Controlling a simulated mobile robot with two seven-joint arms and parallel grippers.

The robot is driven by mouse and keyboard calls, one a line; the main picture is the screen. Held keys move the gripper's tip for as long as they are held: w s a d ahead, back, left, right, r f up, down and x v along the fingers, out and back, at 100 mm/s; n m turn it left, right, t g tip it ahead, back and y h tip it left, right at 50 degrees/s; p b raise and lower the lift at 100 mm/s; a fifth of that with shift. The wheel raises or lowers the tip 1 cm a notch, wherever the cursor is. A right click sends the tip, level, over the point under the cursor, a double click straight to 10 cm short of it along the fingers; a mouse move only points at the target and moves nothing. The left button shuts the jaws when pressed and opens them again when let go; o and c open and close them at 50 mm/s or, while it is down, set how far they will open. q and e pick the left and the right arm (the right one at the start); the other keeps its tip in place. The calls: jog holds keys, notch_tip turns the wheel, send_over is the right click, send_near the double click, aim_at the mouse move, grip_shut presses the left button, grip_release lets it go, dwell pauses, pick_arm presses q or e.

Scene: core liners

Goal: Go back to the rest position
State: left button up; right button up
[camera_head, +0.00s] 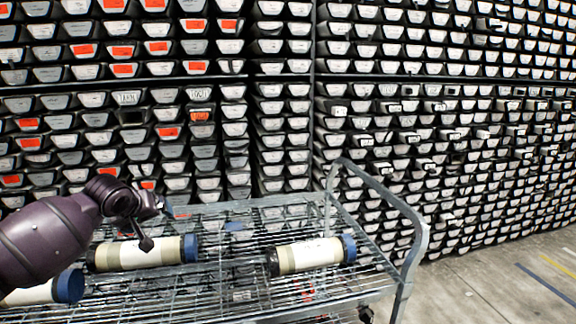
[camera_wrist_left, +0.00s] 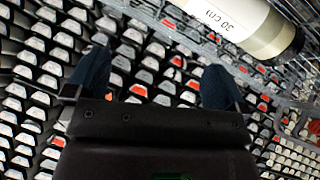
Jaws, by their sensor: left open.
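Several white core liners with blue caps lie on a wire-shelf cart (camera_head: 225,285). One core liner (camera_head: 140,254) lies just below my left gripper, another core liner (camera_head: 312,255) lies to the right, and a third core liner (camera_head: 40,292) is partly cut off at the lower left. My left gripper (camera_head: 150,232) is above the cart's left side, close to the middle-left liner, with nothing between its fingers. In the left wrist view the two dark fingers (camera_wrist_left: 148,88) stand wide apart, and a liner (camera_wrist_left: 240,22) marked "30 cm" shows beyond them at the top right. My right gripper is out of view.
A tall wall of core trays (camera_head: 160,130) with white and some orange labels fills the background. The cart's curved metal handle (camera_head: 415,225) rises at its right end. Bare concrete floor (camera_head: 490,290) with yellow and blue lines lies to the right.

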pick_arm(q)
jog(key=s+d+f+m+t+h, duration=0.1)
jog(key=s+d+f+m, duration=0.2)
jog(key=s+d+f, duration=0.1)
jog(key=s+d+f+m+t+h, duration=0.1)
jog(key=s+d+f+m+t, duration=0.1)
jog(key=s+d+f+m, duration=0.1)
jog(key=s+d+f+m+t+h, duration=0.1)
jog(key=s+d+f+m+h, duration=0.1)
jog(key=s+d+f+m, duration=0.2)
jog(key=shift+s+d+f+m+t, duration=0.3)
jog(key=shift+s+f+m+t, duration=0.15)
jog(key=shift+s+m, duration=0.1)
jog(key=s+a+f+n+g+y, duration=0.1)
jog(key=s+f, duration=0.5)
jog(key=s, duration=0.5)
jog(key=s+a+f+n+y, duration=0.1)
jog(key=s+f+n+y, duration=0.1)
jog(key=s+f, duration=0.4)
jog(key=s+a+f+n+g+y+p, duration=0.1)
jog(key=s+f, duration=0.5)
jog(key=s, duration=1)
jog(key=shift+a+n+g, duration=0.35)
jog(key=shift+a+n, duration=0.2)
jog(key=shift+f, duration=0.15)
